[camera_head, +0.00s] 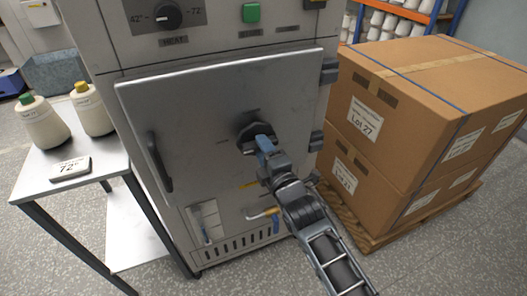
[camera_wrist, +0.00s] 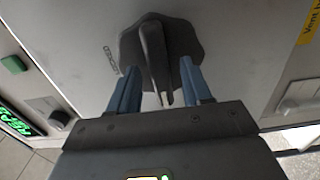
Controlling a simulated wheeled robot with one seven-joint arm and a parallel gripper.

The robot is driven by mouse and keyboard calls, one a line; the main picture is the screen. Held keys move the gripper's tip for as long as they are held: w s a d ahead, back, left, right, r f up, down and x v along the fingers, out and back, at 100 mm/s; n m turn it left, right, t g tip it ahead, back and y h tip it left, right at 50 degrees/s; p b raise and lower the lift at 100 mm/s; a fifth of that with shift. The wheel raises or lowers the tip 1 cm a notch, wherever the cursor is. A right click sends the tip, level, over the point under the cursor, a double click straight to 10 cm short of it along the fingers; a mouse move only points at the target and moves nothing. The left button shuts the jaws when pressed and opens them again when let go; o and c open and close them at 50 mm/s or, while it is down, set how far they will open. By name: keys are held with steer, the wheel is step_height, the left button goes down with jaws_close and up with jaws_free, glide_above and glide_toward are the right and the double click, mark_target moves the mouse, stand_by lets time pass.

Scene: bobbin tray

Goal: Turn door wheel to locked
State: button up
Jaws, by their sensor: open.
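The dark door wheel (camera_head: 251,131) sits on the grey cabinet door (camera_head: 205,108), which looks closed. In the wrist view the wheel (camera_wrist: 190,38) is a lobed knob with a raised bar (camera_wrist: 154,50) across it. My gripper (camera_head: 262,143) is at the wheel and hides part of it in the head view. In the wrist view its two blue fingers (camera_wrist: 158,78) stand apart, one on each side of the bar. I cannot tell whether they touch it. Small lettering (camera_wrist: 110,60) lies beside the wheel, too unclear to read surely.
A dark door handle (camera_head: 158,161) is on the door's left side. A table (camera_head: 75,187) with cones stands left. Stacked cartons (camera_head: 420,100) on a pallet stand close on the right.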

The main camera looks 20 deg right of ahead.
steer(key=shift+w, duration=0.1)
steer(key=shift+c, duration=0.5)
jaws_close()
steer(key=shift+f+m+b, duration=0.1)
steer(key=shift+m+b, duration=3.05)
steer(key=shift+m, duration=5.85)
